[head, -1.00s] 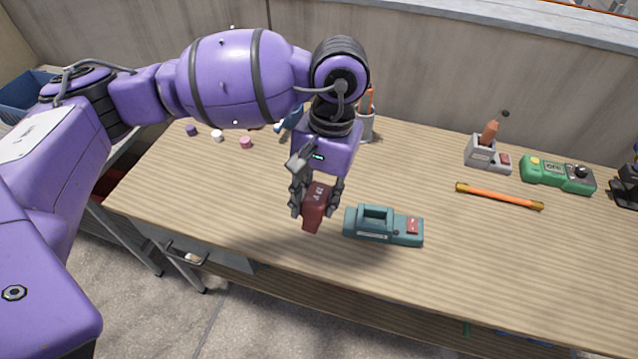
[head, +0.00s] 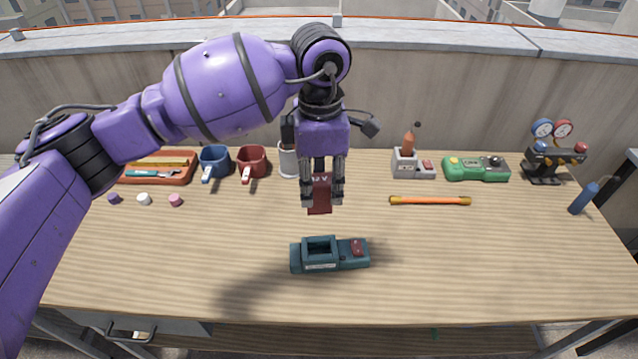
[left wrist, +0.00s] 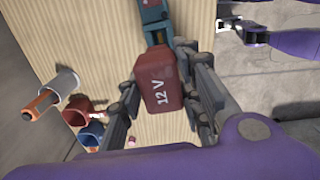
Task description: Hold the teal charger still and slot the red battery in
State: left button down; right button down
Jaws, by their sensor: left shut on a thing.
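My left gripper (head: 322,199) is shut on the red battery (head: 319,192), marked 12 V, and holds it upright above the bench. The battery also shows between the fingers in the left wrist view (left wrist: 162,80). The teal charger (head: 295,260) sits on the bench in front of and below the battery, apart from it. Its dark, open slot is on the left and a red switch on the right. The battery partly hides the charger (left wrist: 153,14) in the left wrist view. What looks like my right gripper (left wrist: 243,31) is small at that view's upper right; its opening is unclear.
An orange-yellow bar (head: 430,200), a green device (head: 476,168) and a grey holder (head: 404,161) lie right of the battery. A red mug (head: 252,160), a blue mug (head: 214,160) and a tray (head: 128,178) stand at the back left. The bench around the charger is clear.

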pick_arm(q)
notch_tip(320, 180, down, 11)
dwell(0.5)
jog(key=shift+r, duration=0.1)
jog(key=shift+r, duration=6)
